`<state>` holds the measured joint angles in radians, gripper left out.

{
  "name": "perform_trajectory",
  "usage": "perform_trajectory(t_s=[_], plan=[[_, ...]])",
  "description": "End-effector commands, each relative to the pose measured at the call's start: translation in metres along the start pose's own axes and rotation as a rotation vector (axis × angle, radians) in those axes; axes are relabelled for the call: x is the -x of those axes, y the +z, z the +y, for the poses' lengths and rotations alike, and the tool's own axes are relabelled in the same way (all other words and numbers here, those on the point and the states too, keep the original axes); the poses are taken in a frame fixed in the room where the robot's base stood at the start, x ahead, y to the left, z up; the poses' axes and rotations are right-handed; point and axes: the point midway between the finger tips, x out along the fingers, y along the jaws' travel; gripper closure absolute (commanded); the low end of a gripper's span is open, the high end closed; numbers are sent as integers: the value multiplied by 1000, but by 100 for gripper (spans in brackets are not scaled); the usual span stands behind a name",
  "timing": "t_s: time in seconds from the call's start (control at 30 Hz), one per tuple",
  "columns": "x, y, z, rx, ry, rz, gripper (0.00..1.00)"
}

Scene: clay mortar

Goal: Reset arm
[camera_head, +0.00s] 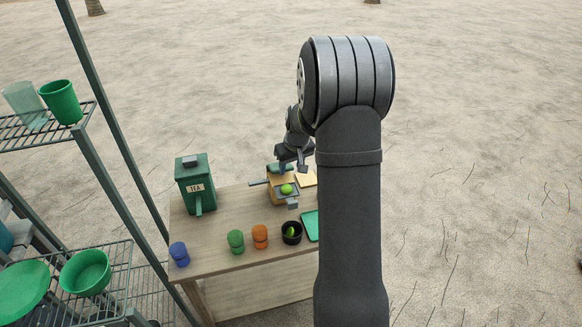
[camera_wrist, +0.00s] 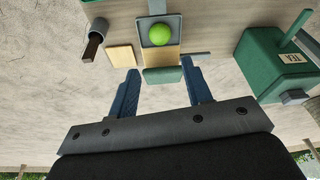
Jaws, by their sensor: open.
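My gripper (camera_head: 293,160) hangs at the back of the wooden table (camera_head: 218,228), near a tan block-like stand. In the wrist view my gripper (camera_wrist: 161,78) is open, its two blue-grey fingers apart with nothing held between them. Beyond the fingertips are a green piece (camera_wrist: 164,75), a tan surface and a grey square dish (camera_wrist: 172,22) with a bright green ball (camera_wrist: 160,35) on it. The ball (camera_head: 286,189) also shows in the head view, just in front of my gripper. My dark arm hides the table's right part.
A green TEA box (camera_head: 196,182) stands at the back left. Blue (camera_head: 179,254), green (camera_head: 236,241) and orange (camera_head: 260,236) cups, a black bowl (camera_head: 291,233) and a teal tray (camera_head: 310,226) line the front. A metal rack (camera_head: 100,175) with dishes stands left.

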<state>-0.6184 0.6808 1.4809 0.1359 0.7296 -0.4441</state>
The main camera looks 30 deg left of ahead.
Motion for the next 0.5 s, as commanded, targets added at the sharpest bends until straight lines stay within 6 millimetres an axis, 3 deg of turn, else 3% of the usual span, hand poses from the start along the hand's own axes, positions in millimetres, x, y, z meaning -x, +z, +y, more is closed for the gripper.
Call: perform_trajectory(t_s=[0.27, 0.5], plan=[[-12, 0, 0, 0, -1, -1, 55], [-52, 1, 0, 0, -1, -3, 55]])
